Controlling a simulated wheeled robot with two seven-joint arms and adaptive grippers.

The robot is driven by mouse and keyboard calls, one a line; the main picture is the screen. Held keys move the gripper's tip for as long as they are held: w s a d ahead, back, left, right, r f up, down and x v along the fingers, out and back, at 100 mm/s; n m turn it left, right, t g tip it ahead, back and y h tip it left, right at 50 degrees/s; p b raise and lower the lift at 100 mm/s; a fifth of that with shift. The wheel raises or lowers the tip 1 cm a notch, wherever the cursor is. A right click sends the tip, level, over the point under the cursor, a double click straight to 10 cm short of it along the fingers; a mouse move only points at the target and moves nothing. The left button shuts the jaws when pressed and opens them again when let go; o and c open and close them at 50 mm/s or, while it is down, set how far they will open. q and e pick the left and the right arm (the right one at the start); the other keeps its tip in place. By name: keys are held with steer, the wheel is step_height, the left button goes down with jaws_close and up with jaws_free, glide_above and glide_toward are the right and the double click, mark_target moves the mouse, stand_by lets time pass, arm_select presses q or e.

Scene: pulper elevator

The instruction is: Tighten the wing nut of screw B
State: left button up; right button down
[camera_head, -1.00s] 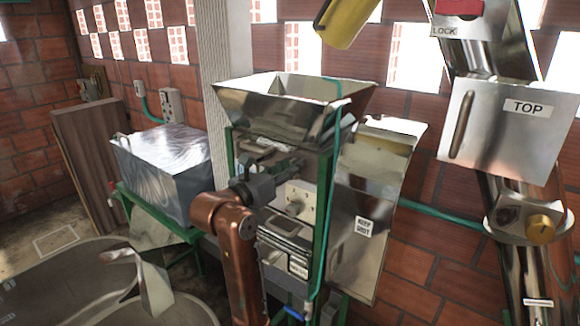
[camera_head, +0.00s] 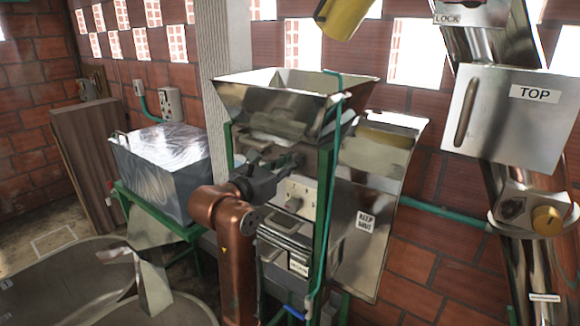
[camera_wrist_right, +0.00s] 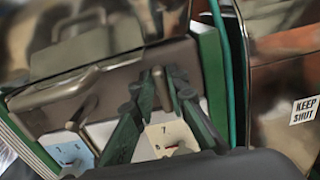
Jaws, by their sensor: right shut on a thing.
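My right gripper (camera_head: 288,163) reaches the front of the pulper (camera_head: 300,225), just below its steel hopper. In the right wrist view its two dark fingers (camera_wrist_right: 162,84) are closed together on a small dark metal part, which I take to be a wing nut (camera_wrist_right: 160,88). The fingers hide most of it. A second similar dark screw (camera_wrist_right: 84,112) stands free to its left. Pale numbered plates, one bluish (camera_wrist_right: 68,152) and one cream (camera_wrist_right: 172,136), sit below the screws. No letter marking screw B can be read. My left gripper is not in view.
The steel hopper (camera_head: 290,100) overhangs the gripper. A green post and pipe (camera_head: 325,210) stand close on its right. A "KEEP SHUT" cover (camera_head: 365,222) is farther right. A grey box (camera_head: 165,165) stands at left, and the elevator's "TOP" box (camera_head: 505,120) at far right.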

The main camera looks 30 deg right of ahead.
steer(key=c, duration=1.9)
jaws_free()
steer(key=v, duration=1.2)
steer(key=shift+f, duration=0.1)
